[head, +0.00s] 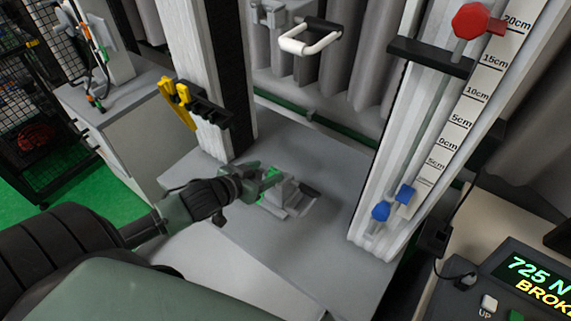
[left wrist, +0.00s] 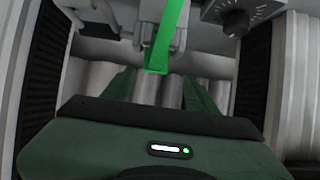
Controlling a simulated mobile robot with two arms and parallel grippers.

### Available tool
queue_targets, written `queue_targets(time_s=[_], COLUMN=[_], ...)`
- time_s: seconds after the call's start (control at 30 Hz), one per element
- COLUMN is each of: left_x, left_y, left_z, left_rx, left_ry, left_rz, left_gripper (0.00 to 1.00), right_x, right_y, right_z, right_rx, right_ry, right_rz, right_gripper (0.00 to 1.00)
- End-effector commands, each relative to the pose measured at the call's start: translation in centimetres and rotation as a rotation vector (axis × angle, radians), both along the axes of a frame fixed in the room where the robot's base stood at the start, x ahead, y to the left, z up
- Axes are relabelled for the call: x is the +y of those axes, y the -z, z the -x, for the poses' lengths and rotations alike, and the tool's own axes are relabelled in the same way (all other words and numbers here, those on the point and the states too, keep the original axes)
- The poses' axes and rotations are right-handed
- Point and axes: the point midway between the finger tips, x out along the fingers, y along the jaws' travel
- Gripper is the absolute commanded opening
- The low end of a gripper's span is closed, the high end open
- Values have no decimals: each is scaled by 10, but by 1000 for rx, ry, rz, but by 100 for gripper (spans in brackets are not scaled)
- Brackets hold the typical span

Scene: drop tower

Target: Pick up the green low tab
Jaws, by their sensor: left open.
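The green tab (left wrist: 168,35) is a bright green strip in the left wrist view, standing against a grey clamp-like fixture (left wrist: 115,12). Its lower end shows in line with the gap between the two dark green fingers of my left gripper (left wrist: 160,90). The fingers are apart and nothing is gripped. In the head view my left gripper (head: 262,180) is low over the grey base, beside the grey fixture (head: 289,198). Bits of bright green show by its fingers there, and most of the tab is hidden. I cannot tell whether the fingers touch it. My right gripper is not in view.
White tower columns stand left (head: 190,60) and right (head: 400,130) of the grey base (head: 320,260). Yellow and black hooks (head: 180,103) sit on the left column. A white handle (head: 310,42) hangs above. A black dial (left wrist: 236,22) is near the tab. A control box (head: 535,280) is at right.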

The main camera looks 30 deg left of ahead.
Motion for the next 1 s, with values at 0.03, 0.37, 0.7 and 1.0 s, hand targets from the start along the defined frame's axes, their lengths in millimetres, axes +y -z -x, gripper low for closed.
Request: queue_targets(time_s=[0.03,0.37,0.7,1.0], left_x=[0,-5,-14,-14], left_y=[2,15,38,39], left_z=[-4,-30,-65,-65], left_rx=[-1,-2,-2,0], left_ry=[0,-1,1,1], left_rz=[1,2,1,0], left_gripper=[58,58,58,39], right_x=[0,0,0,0], right_y=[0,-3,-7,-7], right_z=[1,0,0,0], right_rx=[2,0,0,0], right_ry=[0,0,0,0], right_rz=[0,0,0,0], right_gripper=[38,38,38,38])
